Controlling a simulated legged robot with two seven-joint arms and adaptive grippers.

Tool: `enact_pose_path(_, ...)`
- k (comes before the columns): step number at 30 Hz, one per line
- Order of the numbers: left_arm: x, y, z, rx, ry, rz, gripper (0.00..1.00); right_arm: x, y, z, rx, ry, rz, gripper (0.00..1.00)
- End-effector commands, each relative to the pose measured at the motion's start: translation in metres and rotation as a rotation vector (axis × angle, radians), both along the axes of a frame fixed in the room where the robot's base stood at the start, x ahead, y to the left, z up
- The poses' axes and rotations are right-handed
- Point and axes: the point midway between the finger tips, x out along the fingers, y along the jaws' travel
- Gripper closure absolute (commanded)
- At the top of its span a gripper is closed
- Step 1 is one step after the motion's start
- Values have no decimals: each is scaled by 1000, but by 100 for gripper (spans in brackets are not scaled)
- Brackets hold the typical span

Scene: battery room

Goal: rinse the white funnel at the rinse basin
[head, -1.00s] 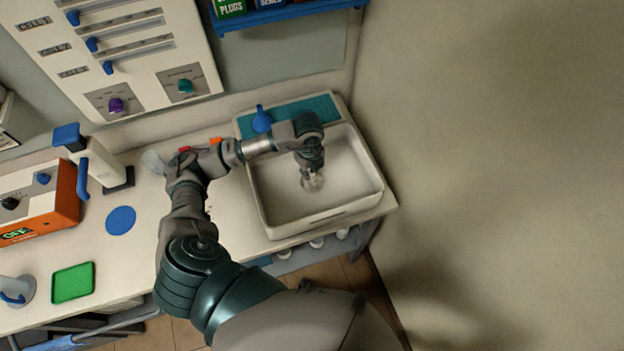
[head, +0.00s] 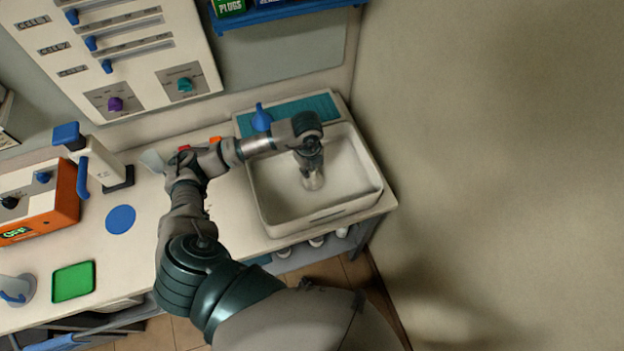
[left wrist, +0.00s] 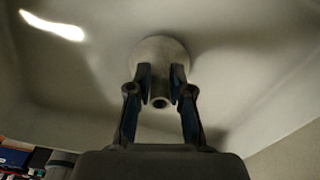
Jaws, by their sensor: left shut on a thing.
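The rinse basin (head: 365,190) is a white sink at the right end of the bench. My left gripper (head: 312,181) points down into it. In the left wrist view my left gripper (left wrist: 160,78) is shut on the white funnel (left wrist: 158,48). The funnel's round wide part lies beyond the fingertips, and its narrow spout with a dark opening shows between the fingers. The basin's pale inside fills the background there. In the head view the funnel is mostly hidden by the gripper and too blurred to make out. My right gripper does not show.
A blue teardrop-shaped piece (head: 261,118) stands on the teal strip (head: 295,110) behind the basin. A wall (head: 480,180) rises close on the right. Left are a blue disc (head: 121,219), a green tray (head: 73,282) and an orange unit (head: 65,205). A blue shelf (head: 275,14) hangs above.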

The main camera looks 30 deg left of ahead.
Motion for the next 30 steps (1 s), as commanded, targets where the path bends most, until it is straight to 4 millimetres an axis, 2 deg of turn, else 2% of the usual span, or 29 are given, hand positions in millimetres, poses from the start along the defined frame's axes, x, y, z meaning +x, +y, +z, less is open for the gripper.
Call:
enact_pose_path(14, 0, 1, 2, -1, -1, 0, 100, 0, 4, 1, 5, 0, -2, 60)
enact_pose_path(30, 1, 0, 48, -1, -2, 0, 100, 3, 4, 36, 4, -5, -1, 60)
